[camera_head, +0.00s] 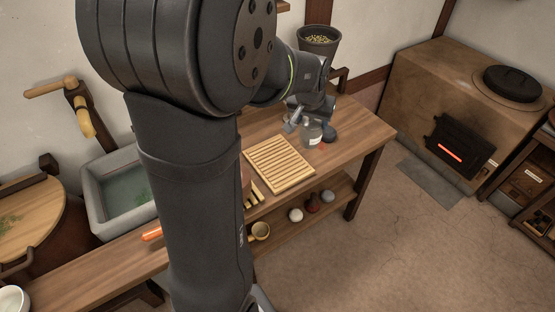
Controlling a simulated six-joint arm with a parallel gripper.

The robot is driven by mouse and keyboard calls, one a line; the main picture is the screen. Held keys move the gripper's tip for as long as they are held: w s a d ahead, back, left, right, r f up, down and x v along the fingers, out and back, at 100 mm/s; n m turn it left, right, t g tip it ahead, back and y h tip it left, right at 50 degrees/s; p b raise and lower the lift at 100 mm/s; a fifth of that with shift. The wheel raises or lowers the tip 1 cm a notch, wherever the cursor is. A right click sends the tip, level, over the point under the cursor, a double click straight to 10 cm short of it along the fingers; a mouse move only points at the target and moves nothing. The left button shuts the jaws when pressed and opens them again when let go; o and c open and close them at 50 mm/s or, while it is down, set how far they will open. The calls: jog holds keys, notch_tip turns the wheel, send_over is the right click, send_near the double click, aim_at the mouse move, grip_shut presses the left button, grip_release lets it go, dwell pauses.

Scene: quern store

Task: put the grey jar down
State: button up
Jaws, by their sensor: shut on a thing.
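My gripper (301,119) reaches down over the right part of the wooden table (352,142), behind the slatted board. It is shut on the grey jar (311,134), a small jar with a pale label. The jar looks upright, at or just above the table top; I cannot tell whether its base touches. A dark blue-grey round thing (330,133) is close to the jar's right side. My arm hides much of the table's middle.
A slatted wooden board (279,164) lies in front of the jar. A dark pot of grain (319,42) stands behind. The table's right end is bare. Small jars and a mug (260,231) sit on the lower shelf. A stove (455,110) glows at right.

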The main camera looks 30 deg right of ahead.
notch_tip(320, 180, down, 4)
jog(key=shift+w+f, duration=0.1)
jog(key=shift+f, duration=0.15)
jog(key=shift+w+a+f, duration=0.6)
jog(key=shift+w+f, duration=1.25)
jog(key=shift+w+a+f, duration=0.55)
jog(key=shift+w+f, duration=1.3)
jog(key=shift+w, duration=0.05)
jog(key=shift+w+a+f, duration=0.6)
jog(key=shift+w+f, duration=1.25)
jog(key=o, duration=1.6)
jog(key=shift+f, duration=0.15)
jog(key=v, duration=1.1)
jog(key=shift+o, duration=0.5)
jog(key=shift+s+a+r, duration=0.1)
jog(key=shift+a+r, duration=0.05)
jog(key=shift+r, duration=0.5)
